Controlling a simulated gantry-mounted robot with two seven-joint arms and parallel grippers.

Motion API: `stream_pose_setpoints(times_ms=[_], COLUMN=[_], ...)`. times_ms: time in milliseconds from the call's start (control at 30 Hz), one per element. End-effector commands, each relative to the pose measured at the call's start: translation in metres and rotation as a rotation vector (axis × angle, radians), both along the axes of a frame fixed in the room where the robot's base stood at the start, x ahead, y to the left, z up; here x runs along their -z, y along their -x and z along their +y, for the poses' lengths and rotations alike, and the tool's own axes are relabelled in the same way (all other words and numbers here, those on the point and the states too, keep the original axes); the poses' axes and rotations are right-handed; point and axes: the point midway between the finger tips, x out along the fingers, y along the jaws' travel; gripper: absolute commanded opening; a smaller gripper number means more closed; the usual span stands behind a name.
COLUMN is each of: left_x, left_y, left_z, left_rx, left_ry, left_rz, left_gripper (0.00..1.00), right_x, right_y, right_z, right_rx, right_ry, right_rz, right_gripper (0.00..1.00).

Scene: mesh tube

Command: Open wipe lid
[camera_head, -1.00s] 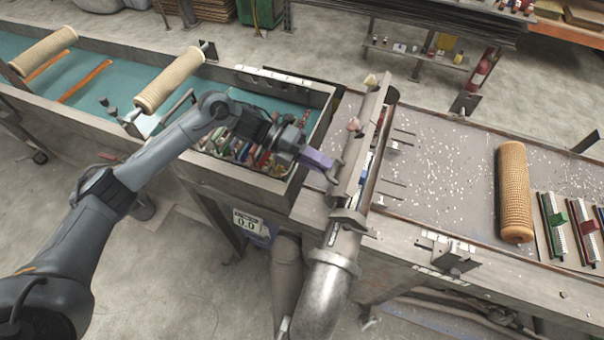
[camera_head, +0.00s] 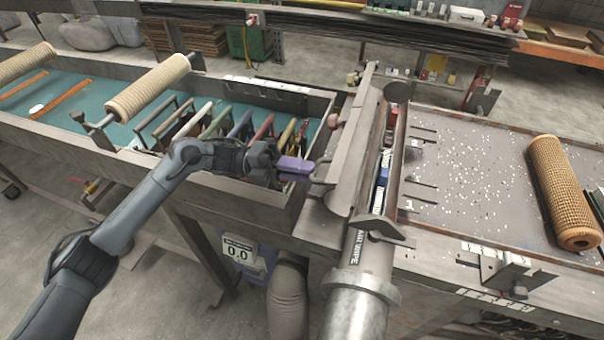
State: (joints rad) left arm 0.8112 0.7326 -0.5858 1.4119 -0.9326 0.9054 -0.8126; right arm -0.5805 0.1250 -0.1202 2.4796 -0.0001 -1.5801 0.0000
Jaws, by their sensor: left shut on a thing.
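The wipe lid (camera_head: 351,160) is a long grey metal plate on the air wipe in the middle of the head view. It stands tilted up toward the left, and a gap on its right shows blue parts inside. The air wipe's round pipe (camera_head: 368,262) carries the words "AIR WIPE". My left gripper (camera_head: 303,166), with purple fingers, comes in from the left and is shut at the small handle on the lid's left side. The fingertips partly hide the handle. My right gripper is not in view.
A water trough (camera_head: 235,84) with colored holders lies left, with beige mesh rolls (camera_head: 148,88) across it. A speckled table (camera_head: 470,170) at right holds an orange mesh tube (camera_head: 563,190). A display (camera_head: 238,250) reading 0.0 hangs below the trough.

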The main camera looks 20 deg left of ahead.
Motion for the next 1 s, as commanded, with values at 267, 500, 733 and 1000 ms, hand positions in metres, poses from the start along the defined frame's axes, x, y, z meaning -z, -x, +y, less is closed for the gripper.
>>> stream_pose_setpoints(times_ms=[267,500,733,1000], left_x=[0.0074,0.0077,0.0072,0.0061], left_y=[0.001,0.0014,0.0013,0.0007], left_z=[-0.0017,-0.0022,-0.0018,-0.0004], left_rx=[0.005,0.007,0.005,0.003], left_ry=[-0.004,-0.005,-0.004,-0.003], left_rz=[0.009,0.011,0.009,0.006], left_gripper=[0.0,0.0,0.34,0.38], right_x=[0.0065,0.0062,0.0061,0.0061], right_y=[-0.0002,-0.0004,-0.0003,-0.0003], right_z=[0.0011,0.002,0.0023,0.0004], right_rx=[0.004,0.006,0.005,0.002], right_ry=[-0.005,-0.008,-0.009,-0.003], right_rz=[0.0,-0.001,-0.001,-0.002], right_gripper=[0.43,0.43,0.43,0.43])
